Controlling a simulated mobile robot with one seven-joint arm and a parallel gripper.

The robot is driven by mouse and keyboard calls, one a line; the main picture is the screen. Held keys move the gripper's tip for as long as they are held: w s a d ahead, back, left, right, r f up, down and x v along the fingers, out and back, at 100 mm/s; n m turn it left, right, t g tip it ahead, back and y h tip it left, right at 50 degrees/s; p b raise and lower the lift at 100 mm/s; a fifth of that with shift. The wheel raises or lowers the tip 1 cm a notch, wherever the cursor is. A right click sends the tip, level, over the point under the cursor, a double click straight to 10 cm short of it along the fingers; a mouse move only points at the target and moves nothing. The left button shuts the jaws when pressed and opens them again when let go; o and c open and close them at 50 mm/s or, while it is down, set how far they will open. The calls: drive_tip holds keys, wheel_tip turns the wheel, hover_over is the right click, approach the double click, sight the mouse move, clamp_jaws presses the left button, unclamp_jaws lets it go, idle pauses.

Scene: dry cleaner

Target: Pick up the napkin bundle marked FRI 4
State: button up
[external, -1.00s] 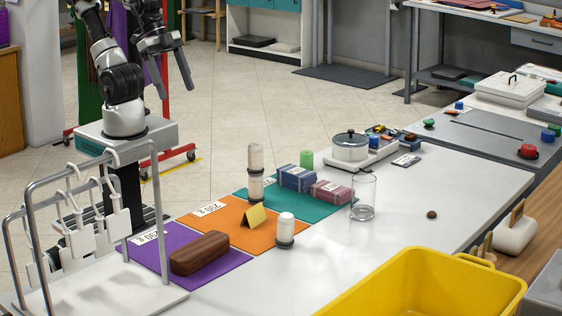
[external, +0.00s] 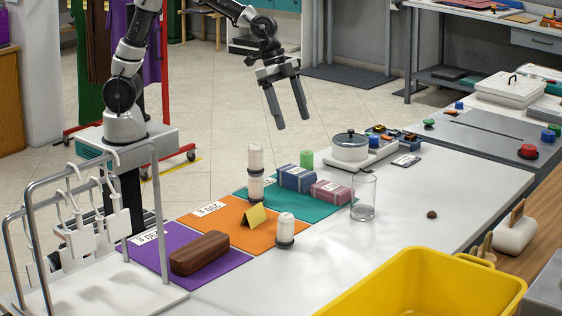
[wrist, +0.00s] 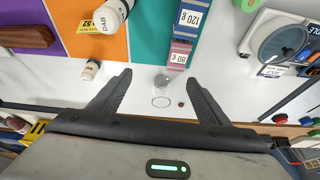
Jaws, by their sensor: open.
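A blue bundle (external: 297,178) and a pink bundle (external: 331,192) lie side by side on the teal mat (external: 300,209). In the wrist view the blue bundle (wrist: 188,27) carries a label reading 120 g and the pink bundle (wrist: 180,56) one reading 80 g. I cannot read FRI 4 on anything in view. My gripper (external: 292,122) is open and empty, raised above and beyond the bundles in the external view, fingers pointing down. In the wrist view my gripper (wrist: 159,76) has its fingers spread, with both bundles ahead of it.
A clear glass (external: 363,198) stands just right of the pink bundle. A scale with a round pan (external: 350,147) is behind. A yellow tub (external: 430,290) is in front.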

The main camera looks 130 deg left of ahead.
approach(331, 187)
wheel_tip(331, 187, down, 3)
drive_tip(key=shift+w+a+f+b, duration=0.1)
drive_tip(key=shift+w+f+b, duration=0.05)
drive_tip(key=shift+b, duration=0.5)
drive_tip(key=shift+w+x, duration=0.2)
drive_tip(key=shift+x, duration=1.25)
drive_tip(key=shift+w+x, duration=0.2)
drive_tip(key=shift+x, duration=1.2)
drive_tip(key=shift+r, duration=0.2)
drive_tip(key=c, duration=1.3)
